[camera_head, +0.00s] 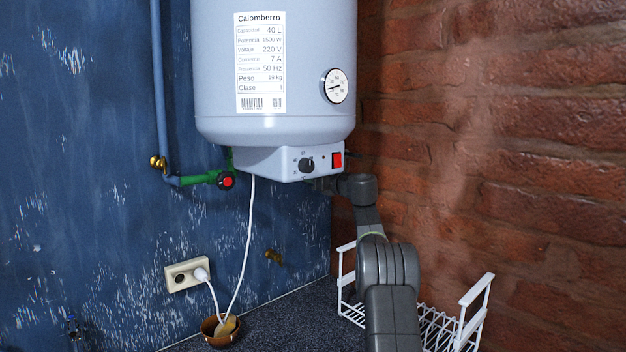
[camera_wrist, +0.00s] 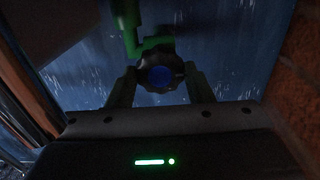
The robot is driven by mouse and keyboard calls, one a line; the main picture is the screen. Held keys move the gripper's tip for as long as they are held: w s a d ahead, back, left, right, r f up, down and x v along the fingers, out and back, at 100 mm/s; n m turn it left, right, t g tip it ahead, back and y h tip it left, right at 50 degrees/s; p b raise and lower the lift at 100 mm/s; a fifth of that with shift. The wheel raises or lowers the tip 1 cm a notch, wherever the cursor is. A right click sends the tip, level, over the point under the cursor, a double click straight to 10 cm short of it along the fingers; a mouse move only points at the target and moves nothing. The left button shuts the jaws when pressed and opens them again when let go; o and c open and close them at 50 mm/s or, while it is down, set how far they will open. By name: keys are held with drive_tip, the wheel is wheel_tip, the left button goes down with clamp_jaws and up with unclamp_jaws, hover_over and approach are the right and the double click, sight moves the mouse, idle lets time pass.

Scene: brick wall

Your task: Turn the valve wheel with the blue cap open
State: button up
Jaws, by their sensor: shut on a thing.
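The valve wheel with the blue cap (camera_wrist: 159,76) shows in the wrist view, a dark knobbed wheel on a green fitting. My gripper (camera_wrist: 160,86) has one finger on each side of the wheel and is shut on it. In the head view my arm reaches up under the right side of the heater, and the gripper and this wheel are hidden there. Another valve wheel, with a red cap (camera_head: 227,181), sits on a green pipe at the left below the heater.
The water heater (camera_head: 275,128) hangs just above my arm, with a dial and red switch underneath. A white wire rack (camera_head: 474,291) stands on the dark counter beside my arm, near the brick wall (camera_head: 520,130). A white cable drops to a brown pot (camera_head: 209,333).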

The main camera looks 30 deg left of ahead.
drive_tip(key=shift+f, duration=0.15)
idle(0.3)
drive_tip(key=o, duration=1)
drive_tip(key=shift+d, duration=0.1)
drive_tip(key=b+v, duration=0.7)
drive_tip(key=v, duration=0.6)
drive_tip(key=shift+s+d, duration=0.2)
drive_tip(key=shift+d, duration=0.05)
drive_tip(key=shift+p+x, duration=3.5)
drive_tip(key=shift+x, duration=3.45)
